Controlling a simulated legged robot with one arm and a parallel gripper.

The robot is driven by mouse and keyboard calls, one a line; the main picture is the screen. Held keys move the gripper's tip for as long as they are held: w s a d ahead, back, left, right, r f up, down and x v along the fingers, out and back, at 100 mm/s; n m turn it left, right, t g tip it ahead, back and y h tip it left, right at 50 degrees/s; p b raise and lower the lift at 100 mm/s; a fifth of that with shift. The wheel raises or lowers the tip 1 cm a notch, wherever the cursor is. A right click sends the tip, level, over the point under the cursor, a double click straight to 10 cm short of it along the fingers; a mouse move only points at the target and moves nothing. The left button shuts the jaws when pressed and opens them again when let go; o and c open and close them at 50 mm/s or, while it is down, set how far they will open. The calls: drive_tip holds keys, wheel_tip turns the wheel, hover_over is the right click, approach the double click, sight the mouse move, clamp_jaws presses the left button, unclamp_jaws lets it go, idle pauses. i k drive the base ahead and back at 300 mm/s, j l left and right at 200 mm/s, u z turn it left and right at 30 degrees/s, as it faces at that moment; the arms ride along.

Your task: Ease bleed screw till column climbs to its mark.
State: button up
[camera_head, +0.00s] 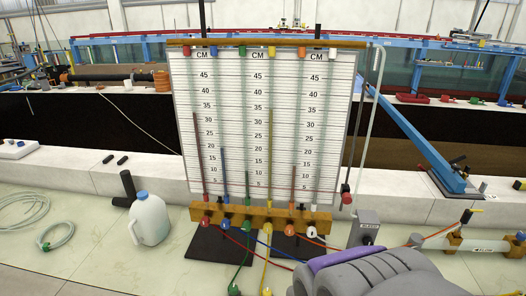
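A white manometer board (184,120) with CM scales stands upright in the middle. Its coloured columns stand at different heights: the red column (199,150) and yellow column (270,150) are tall, the blue column (223,172) is lower, and the green column (247,184) and orange column (293,182) are short. A grey box labelled BLEED (368,226) stands right of the board's foot; I cannot make out its screw clearly. I cannot tell which line is the mark. A grey, ridged, purple-edged part, apparently mine, fills the lower right just in front of the box. My gripper's fingertips are not distinguishable.
A wooden manifold (260,215) with coloured fittings and tubes runs along the board's foot. A white jug (149,219) stands left. A clear pipe labelled FLOW (485,245) lies right. A blue strut (420,145) slopes down behind. Coiled hose (57,236) lies far left.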

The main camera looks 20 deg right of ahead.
sight(367, 241)
drive_tip(key=z, duration=1.2)
